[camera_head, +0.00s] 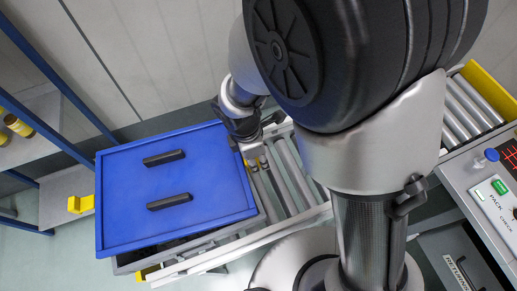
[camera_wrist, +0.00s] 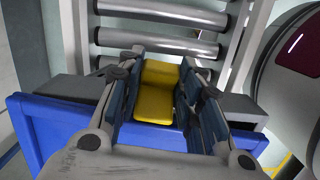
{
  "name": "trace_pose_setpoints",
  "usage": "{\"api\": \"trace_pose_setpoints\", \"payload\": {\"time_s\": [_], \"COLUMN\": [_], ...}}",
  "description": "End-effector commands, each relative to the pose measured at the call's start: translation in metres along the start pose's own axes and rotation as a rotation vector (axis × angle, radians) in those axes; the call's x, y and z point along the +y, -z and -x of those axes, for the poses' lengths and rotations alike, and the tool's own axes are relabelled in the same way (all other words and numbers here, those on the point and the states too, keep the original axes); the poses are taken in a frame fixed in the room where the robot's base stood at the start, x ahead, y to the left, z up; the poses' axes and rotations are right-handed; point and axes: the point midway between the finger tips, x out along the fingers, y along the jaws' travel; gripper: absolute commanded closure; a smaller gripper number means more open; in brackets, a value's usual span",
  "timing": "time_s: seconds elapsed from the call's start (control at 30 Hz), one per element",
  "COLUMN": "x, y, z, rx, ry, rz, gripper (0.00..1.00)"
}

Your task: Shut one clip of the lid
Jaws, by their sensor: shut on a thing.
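A blue lid (camera_head: 222,182) with two black handles lies on a grey tote (camera_head: 126,265), whose front wall shows below it. A dark gap shows under the lid's front edge. My gripper (camera_head: 252,152) is at the lid's right edge, low beside the tote. In the wrist view my gripper (camera_wrist: 163,62) has its fingers on both sides of a yellow clip (camera_wrist: 155,100) and is shut on it. The blue lid edge (camera_wrist: 50,130) runs behind the fingers there. The fingers hide the clip's sides, and I cannot tell whether it is latched.
A roller conveyor (camera_head: 290,165) runs under and right of the tote. A yellow piece (camera_head: 80,204) sticks out left of the lid; I cannot tell what it joins. A blue-framed shelf (camera_head: 45,130) stands at the left. A control panel (camera_head: 490,195) is at the right.

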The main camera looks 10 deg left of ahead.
Motion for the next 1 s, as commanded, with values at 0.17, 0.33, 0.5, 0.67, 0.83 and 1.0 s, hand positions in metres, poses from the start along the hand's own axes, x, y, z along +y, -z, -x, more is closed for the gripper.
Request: {"api": "trace_pose_setpoints", "payload": {"time_s": [0.17, 0.33, 0.5, 0.67, 0.83, 1.0], "x": [0.001, 0.001, 0.001, 0.001, 0.002, 0.002], "y": [0.002, 0.001, 0.001, 0.001, 0.001, 0.001], "z": [0.000, 0.000, 0.000, 0.003, 0.024, 0.062], "rx": [0.004, 0.002, 0.001, 0.001, 0.002, 0.003], "ry": [-0.004, -0.002, -0.002, -0.002, -0.006, -0.009], "rz": [-0.002, -0.002, -0.001, -0.001, -0.002, -0.002], "gripper": [0.57, 0.47, 0.47, 0.47, 0.47, 0.47]}}
